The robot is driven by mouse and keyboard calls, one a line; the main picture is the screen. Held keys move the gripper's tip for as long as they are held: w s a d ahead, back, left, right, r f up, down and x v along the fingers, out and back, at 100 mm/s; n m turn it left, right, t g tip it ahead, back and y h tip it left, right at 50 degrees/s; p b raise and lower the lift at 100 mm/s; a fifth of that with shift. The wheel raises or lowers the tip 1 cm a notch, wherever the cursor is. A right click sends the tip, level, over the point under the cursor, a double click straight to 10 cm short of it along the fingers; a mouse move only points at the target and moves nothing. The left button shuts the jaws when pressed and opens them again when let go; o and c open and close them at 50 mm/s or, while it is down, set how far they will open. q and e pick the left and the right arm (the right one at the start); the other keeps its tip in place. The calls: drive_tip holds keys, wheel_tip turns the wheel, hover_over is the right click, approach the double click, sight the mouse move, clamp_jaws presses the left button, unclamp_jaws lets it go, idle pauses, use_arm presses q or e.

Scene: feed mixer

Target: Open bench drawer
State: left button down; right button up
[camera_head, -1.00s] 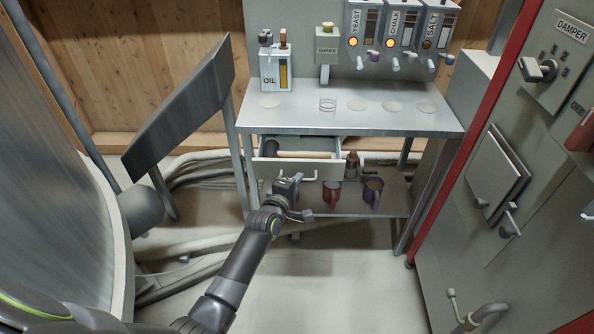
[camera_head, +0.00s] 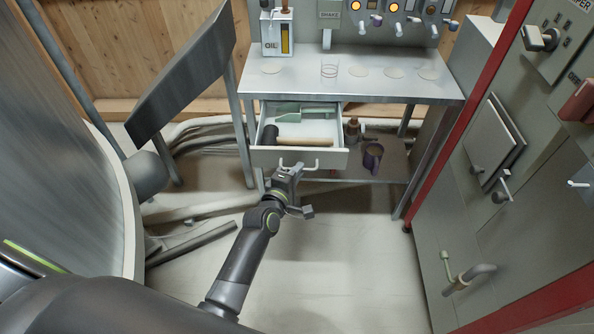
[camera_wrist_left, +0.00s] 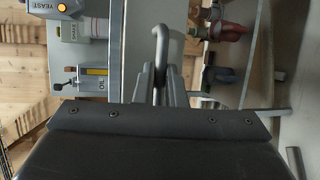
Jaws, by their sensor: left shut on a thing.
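The bench drawer (camera_head: 300,158) stands well out from under the metal bench top (camera_head: 350,82). A dark-headed mallet with a wooden handle (camera_head: 305,142) and a pale green item (camera_head: 290,112) lie inside it. My left gripper (camera_head: 287,170) is at the drawer front, shut on the left part of the drawer handle (camera_head: 312,165). In the left wrist view the curved handle (camera_wrist_left: 160,42) rises from between the fingers (camera_wrist_left: 162,88). The handle's grasped end is hidden by the fingers. My right gripper is not in view.
The oil dispenser (camera_head: 277,32) is on the bench top. A cabinet (camera_head: 500,200) is at right. The floor (camera_head: 330,260) in front is clear.

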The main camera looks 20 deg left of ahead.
use_arm(q)
drive_tip(key=c, duration=1.5)
unclamp_jaws()
